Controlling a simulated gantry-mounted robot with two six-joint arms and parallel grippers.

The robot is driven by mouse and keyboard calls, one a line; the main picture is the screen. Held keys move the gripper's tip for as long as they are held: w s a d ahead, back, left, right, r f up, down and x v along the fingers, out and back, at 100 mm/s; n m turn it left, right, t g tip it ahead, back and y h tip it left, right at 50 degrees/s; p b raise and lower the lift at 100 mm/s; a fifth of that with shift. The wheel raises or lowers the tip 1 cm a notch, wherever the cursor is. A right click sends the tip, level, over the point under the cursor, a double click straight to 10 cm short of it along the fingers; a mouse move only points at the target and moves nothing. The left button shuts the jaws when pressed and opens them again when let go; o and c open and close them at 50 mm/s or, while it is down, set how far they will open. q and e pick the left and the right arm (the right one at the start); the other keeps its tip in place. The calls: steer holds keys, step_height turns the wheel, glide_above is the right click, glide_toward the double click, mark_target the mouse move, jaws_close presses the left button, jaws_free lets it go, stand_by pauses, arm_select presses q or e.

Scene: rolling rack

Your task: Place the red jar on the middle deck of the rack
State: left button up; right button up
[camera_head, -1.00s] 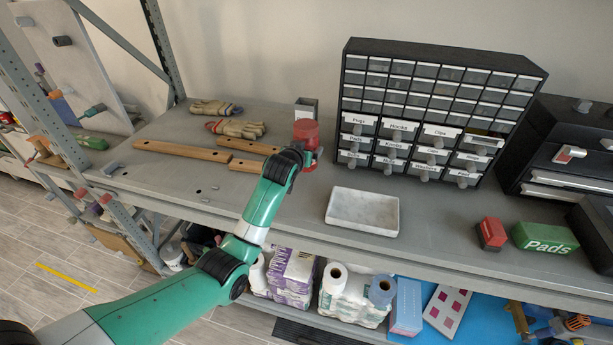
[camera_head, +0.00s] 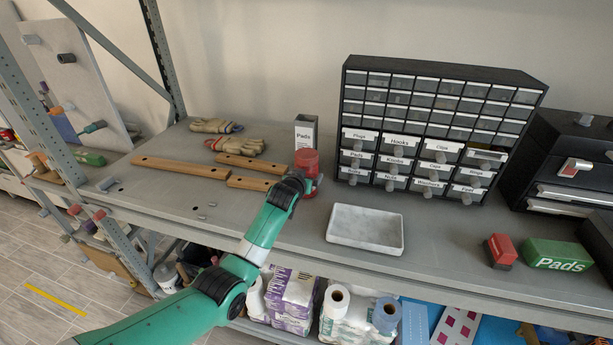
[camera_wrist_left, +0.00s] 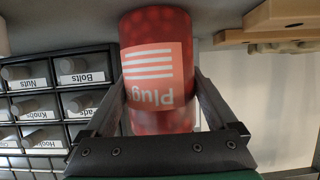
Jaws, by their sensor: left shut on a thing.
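The red jar (camera_head: 307,161) is over the deck that bears the drawer cabinet, left of the cabinet and in front of a small grey box. In the left wrist view the jar (camera_wrist_left: 150,35) has a pale "Plugs" label, which appears upside down. My left gripper (camera_wrist_left: 160,95) is shut on the jar, one finger on each side. In the head view the gripper (camera_head: 308,184) reaches the jar from the front. I cannot tell whether the jar's base touches the deck (camera_head: 270,222). My right gripper is not in view.
A drawer cabinet (camera_head: 440,125) stands right of the jar. A marble tray (camera_head: 365,230) lies to the front right. Wooden bars (camera_head: 180,170) and gloves (camera_head: 236,145) lie to the left, and the grey box (camera_head: 305,133) stands behind. The lower deck holds paper rolls (camera_head: 337,299) and packages.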

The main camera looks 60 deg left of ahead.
arm_select(q)
steer(key=o, duration=1.5)
steer(key=shift+c, duration=0.2)
steer(key=shift+s+d+r+p, duration=0.1)
steer(key=shift+r+p, duration=0.1)
steer(key=shift+p, duration=0.1)
steer(key=p+v, duration=0.1)
steer(key=v, duration=0.1)
steer(key=p+v, duration=0.2)
steer(key=v, duration=0.1)
steer(key=shift+s+d+r, duration=0.15)
steer(key=shift+r, duration=0.2)
steer(key=p+v, duration=0.5)
steer(key=v, duration=0.1)
steer(key=shift+f+p, duration=0.2)
steer(key=shift+p, duration=0.2)
steer(key=shift+d, duration=0.1)
